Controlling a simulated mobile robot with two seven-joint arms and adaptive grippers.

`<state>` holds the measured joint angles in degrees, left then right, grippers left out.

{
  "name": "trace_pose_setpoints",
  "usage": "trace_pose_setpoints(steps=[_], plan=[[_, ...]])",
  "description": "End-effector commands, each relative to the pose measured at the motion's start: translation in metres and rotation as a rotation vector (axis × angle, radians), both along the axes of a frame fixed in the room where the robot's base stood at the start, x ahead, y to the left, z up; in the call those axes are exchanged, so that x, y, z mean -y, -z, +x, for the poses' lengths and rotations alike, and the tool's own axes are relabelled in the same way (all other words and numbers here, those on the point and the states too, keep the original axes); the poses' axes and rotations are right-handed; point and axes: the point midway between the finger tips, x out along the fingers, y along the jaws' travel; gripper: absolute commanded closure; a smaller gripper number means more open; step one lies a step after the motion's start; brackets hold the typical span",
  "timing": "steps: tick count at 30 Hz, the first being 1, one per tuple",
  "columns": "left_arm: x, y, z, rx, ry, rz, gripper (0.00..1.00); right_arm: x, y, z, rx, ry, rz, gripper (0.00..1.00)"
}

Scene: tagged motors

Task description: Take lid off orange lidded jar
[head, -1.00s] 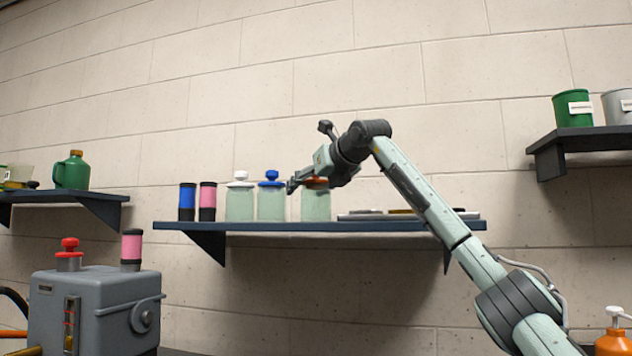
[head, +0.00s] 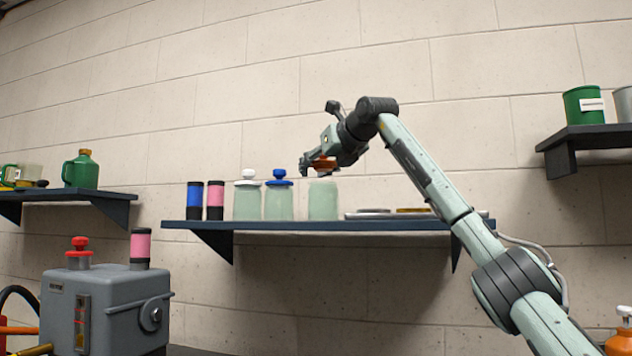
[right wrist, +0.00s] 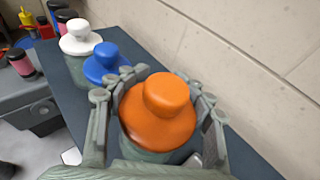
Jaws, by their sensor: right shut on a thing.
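The orange lid (head: 322,166) is in my right gripper (head: 318,165), a little above the open top of its pale green jar (head: 323,201) on the middle shelf. The lid looks slightly tilted in the head view. In the right wrist view the orange lid with its round knob (right wrist: 160,110) sits between the fingers of my right gripper (right wrist: 158,115), which is shut on it. There the lid hides most of the jar below. My left gripper is not in view.
On the shelf (head: 300,226), a white-lidded jar (head: 247,200) and a blue-lidded jar (head: 279,202) stand left of the open jar. Blue (head: 194,201) and pink (head: 215,201) cylinders stand further left. Flat discs (head: 370,213) lie to the right. Free air lies above the shelf.

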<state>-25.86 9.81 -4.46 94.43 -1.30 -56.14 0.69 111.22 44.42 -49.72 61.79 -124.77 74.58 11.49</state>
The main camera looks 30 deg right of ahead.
Motion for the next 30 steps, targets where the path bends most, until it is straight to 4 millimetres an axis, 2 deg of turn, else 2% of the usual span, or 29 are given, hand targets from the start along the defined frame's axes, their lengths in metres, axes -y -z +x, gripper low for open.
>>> trace_pose_setpoints(steps=[1,9,15,21,30], plan=[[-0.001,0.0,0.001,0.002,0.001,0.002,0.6,-0.01,-0.009,-0.001,0.003,-0.005,-0.002,0.67],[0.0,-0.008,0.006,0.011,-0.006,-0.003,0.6,-0.064,-0.041,-0.009,0.003,-0.004,-0.003,0.67],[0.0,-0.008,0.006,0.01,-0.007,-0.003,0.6,-0.097,-0.061,-0.014,0.003,-0.001,-0.001,0.68],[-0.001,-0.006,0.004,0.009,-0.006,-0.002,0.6,-0.113,-0.071,-0.016,0.0,0.0,0.0,0.68],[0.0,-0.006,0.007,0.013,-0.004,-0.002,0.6,-0.116,-0.072,-0.016,0.001,0.0,0.0,0.68]])
